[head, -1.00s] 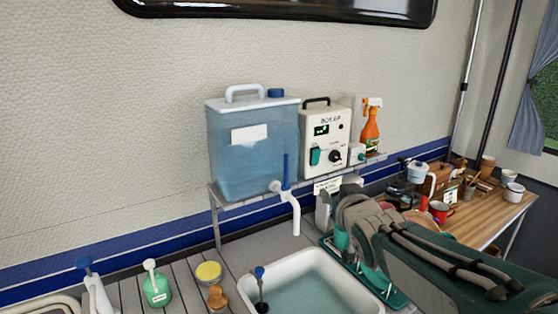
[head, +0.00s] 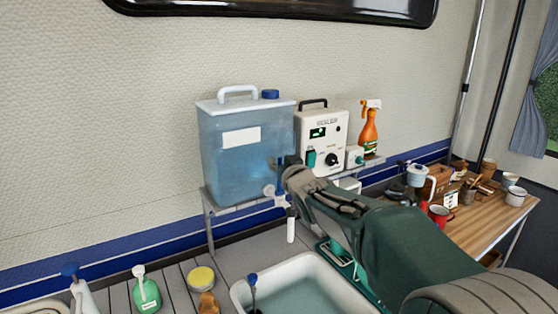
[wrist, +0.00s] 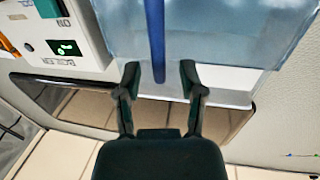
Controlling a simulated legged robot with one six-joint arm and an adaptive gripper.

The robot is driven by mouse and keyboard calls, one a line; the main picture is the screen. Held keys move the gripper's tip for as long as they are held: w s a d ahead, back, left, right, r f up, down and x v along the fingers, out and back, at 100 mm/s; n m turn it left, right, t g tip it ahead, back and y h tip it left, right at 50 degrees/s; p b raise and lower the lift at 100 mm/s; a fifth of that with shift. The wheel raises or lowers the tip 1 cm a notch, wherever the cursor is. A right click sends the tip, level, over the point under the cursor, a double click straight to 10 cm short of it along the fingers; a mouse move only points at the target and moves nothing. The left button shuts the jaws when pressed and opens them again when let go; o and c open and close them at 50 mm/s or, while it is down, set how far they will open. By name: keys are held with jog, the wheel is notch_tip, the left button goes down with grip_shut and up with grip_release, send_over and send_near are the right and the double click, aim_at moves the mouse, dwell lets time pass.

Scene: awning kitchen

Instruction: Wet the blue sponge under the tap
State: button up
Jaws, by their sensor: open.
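The tap (head: 291,225) is a white spout on the front of the blue-tinted water container (head: 238,165), above the sink. Its tall blue lever (wrist: 155,40) shows in the wrist view, with its end between and just ahead of my fingertips. My gripper (wrist: 160,75) is open, with one finger on each side of the lever's line; I cannot tell whether either touches it. In the head view my arm hides part of the tap and the fingers are hard to make out. I see no blue sponge in either view.
The white sink (head: 298,260) lies below the tap. The boiler (head: 321,140) and orange spray bottle (head: 369,130) stand beside the container on the shelf. A green bottle (head: 146,292) and yellow-topped tin (head: 201,278) stand left of the sink. Mugs crowd the wooden table (head: 490,222).

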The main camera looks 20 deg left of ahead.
jog(key=shift+w+a, duration=0.25)
jog(key=shift+w, duration=0.15)
jog(key=shift+c, duration=0.3)
grip_shut()
jog(key=shift+s+d+f+t+y, duration=0.15)
jog(key=shift+s+d+t+y, duration=0.55)
jog(key=shift+d+t+y, duration=0.15)
jog(key=shift+a, duration=0.1)
jog(key=shift+o, duration=0.3)
grip_release()
